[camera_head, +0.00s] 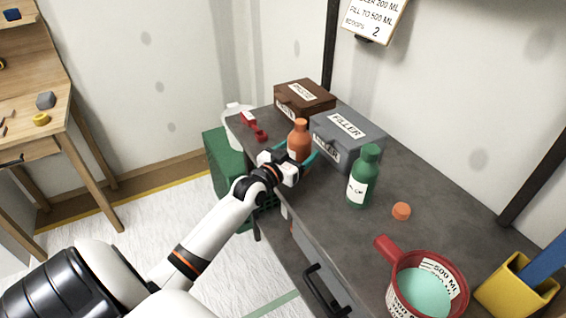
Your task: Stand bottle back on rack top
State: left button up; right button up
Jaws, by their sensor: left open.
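An orange-brown bottle (299,138) stands upright on the dark rack top (412,178), in front of the filler boxes. My left gripper (297,158) is open at this bottle, low on its near side, with a teal finger to its right. I cannot tell whether the fingers touch it. The bottle's lower part is hidden by the gripper. A green bottle (364,178) with a white label stands upright on the rack top, to the right of the gripper. My right gripper is not in view.
A grey filler box (346,138) and a brown box (304,100) stand behind the bottles. An orange cap (401,211), a red measuring cup (428,285) and a yellow holder (516,286) are on the right. A red item (254,127) lies at the far left end.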

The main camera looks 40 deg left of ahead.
pick_arm(q)
jog(key=s, duration=0.9)
jog(key=shift+s, duration=0.35)
